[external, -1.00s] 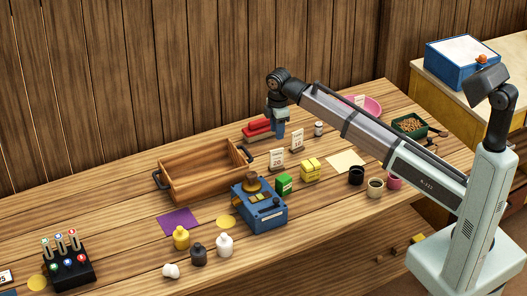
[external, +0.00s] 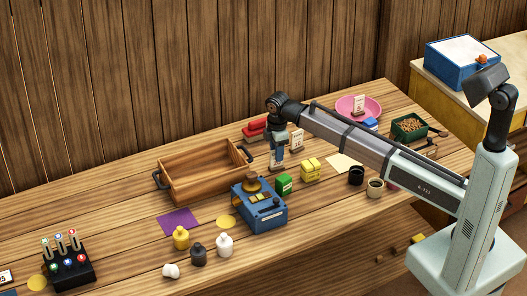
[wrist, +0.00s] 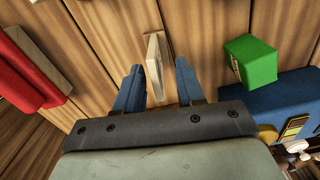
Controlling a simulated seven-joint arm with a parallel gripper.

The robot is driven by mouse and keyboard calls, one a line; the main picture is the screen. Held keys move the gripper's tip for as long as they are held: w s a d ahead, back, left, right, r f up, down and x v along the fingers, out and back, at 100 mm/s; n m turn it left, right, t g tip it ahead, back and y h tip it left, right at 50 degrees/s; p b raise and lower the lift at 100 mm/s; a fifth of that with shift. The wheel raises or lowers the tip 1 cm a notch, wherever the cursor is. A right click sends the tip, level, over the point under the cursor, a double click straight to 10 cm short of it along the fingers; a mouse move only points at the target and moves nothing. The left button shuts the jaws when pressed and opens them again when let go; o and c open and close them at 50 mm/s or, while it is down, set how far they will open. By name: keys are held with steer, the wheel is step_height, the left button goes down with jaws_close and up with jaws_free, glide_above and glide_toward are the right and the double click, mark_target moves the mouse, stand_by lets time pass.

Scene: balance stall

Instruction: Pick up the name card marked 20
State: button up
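In the wrist view my gripper (wrist: 159,78) is open, with two blue fingers apart. The card shows nearly edge-on in the wrist view (wrist: 155,54), in line with the gap between the fingertips, and nothing is gripped.
The green box (external: 284,184) and the blue scale (external: 262,214) stand close in front of the card. The wooden tray (external: 200,182) is on its left, a red stack (external: 254,130) behind. Yellow blocks (external: 310,170) stand to the right.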

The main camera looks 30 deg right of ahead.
mark_target(277, 166)
steer(key=f, duration=0.4)
steer(key=shift+w+d+f, duration=0.1)
steer(key=shift+w+f, duration=0.05)
steer(key=shift+w, duration=0.05)
jaws_close()
